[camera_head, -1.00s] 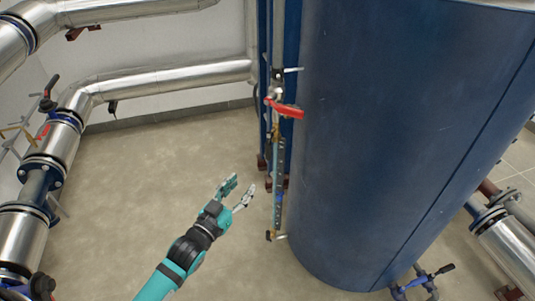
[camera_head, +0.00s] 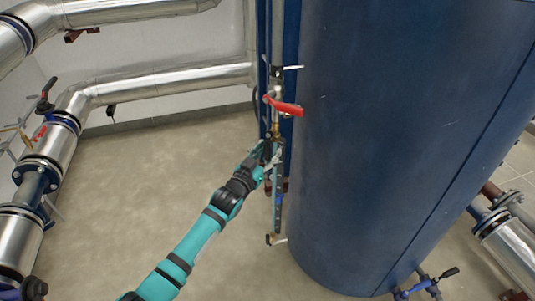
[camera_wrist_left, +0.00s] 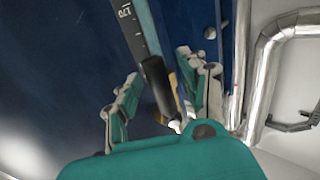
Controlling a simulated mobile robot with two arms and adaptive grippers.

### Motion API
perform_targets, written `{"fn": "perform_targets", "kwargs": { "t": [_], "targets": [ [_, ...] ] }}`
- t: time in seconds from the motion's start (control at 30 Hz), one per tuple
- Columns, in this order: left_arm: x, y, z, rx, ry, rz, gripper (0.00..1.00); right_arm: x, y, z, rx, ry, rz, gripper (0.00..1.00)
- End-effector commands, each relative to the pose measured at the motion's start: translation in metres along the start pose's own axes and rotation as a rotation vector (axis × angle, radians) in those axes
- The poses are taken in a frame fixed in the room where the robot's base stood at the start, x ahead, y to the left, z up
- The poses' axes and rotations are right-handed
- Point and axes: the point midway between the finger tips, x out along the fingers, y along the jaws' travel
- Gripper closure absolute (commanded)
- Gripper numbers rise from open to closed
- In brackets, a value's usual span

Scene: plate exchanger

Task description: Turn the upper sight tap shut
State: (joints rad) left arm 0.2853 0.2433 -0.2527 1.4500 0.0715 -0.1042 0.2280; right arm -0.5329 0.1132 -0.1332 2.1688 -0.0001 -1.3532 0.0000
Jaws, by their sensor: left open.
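The upper sight tap is at the top of the narrow sight gauge (camera_head: 278,212), beside the blue tank; its brass body (camera_head: 276,131) shows just below a red lever (camera_head: 287,108). My left gripper (camera_head: 270,152) is at this tap, partly covering it in the head view. In the left wrist view, my left gripper (camera_wrist_left: 165,98) is open, with one finger on each side of a black handle (camera_wrist_left: 157,82) that looks like the tap's lever. I cannot tell whether either finger touches it. My right gripper is not in view.
The large blue tank (camera_head: 395,150) stands close to the right of the gauge. A lower tap (camera_head: 272,240) is at the gauge's bottom end. Silver pipes (camera_head: 165,82) run along the back wall and left side. The floor (camera_head: 140,185) left of the gauge is clear.

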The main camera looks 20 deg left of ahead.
Motion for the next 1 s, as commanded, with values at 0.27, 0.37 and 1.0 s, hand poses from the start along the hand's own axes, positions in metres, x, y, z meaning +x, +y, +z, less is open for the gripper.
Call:
{"fn": "perform_targets", "kwargs": {
  "t": [0.27,0.37,1.0],
  "targets": [
    [0.0003,0.0002,-0.0003,0.000,0.000,0.000,0.63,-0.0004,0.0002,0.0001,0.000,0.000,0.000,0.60],
    [0.0002,0.0002,-0.0003,0.000,0.000,0.000,0.76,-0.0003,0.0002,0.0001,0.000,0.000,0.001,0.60],
    [0.0009,0.0000,0.0001,-0.003,0.000,0.000,1.00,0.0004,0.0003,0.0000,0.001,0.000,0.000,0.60]
  ]
}}
